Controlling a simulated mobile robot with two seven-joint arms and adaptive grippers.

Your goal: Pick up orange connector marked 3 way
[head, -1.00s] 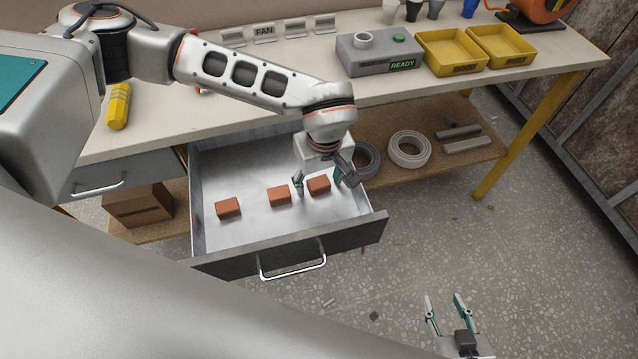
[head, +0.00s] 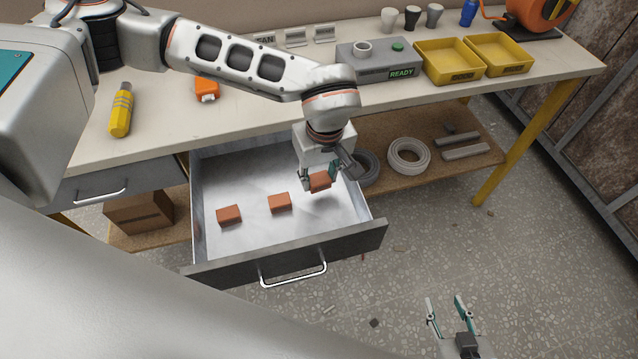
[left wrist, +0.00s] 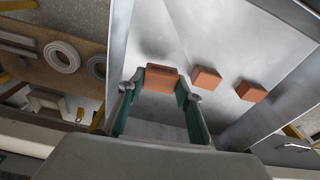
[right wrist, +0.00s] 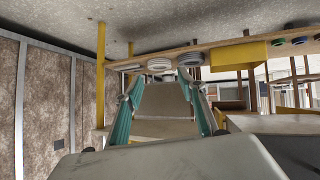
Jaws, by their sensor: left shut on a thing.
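My left gripper (head: 320,178) is shut on an orange connector block (head: 320,182) and holds it over the open drawer, near its right side. The held connector (left wrist: 160,78) also shows between the fingers in the left wrist view, with a dark mark on one face too small to read. Two similar orange connectors, a middle one (head: 279,202) and a left one (head: 229,214), lie on the drawer floor. Their marks cannot be read. My right gripper (head: 449,302) is open and empty, low over the floor at the bottom right.
The metal drawer (head: 250,172) is pulled out beneath the workbench (head: 160,130). On the bench are a grey READY box (head: 372,72), yellow trays (head: 450,60), a yellow-handled tool (head: 121,112) and an orange device (head: 207,88). Coils (head: 408,155) lie on the lower shelf.

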